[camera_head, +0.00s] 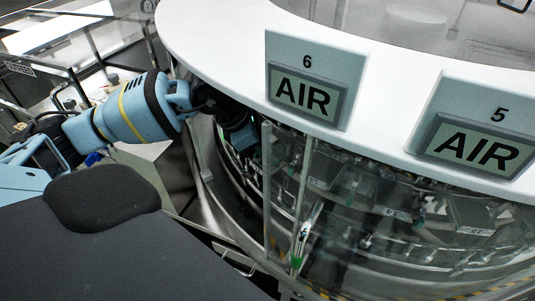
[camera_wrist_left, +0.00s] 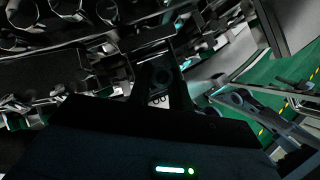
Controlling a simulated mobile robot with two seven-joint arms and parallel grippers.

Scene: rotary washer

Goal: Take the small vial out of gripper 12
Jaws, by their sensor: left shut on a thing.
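My left arm reaches in from the left, and its gripper (camera_head: 240,130) is inside the rotary washer (camera_head: 215,45), just under the white rim. In the left wrist view, its dark fingers (camera_wrist_left: 153,68) are close together amid the washer's metal clamps. They are shut on a thin thing, apparently the small vial, though it is too dark to see its outline. I cannot tell whether it is still inside a washer gripper. No number 12 can be read in either view. My right gripper is not in view.
Signs reading 6 AIR (camera_head: 308,92) and 5 AIR (camera_head: 478,145) stand on the washer's rim. Clear panels (camera_head: 303,190) enclose its lower side, with several metal clamps behind. A green floor (camera_wrist_left: 235,60) with yellow stripes shows at the right of the wrist view.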

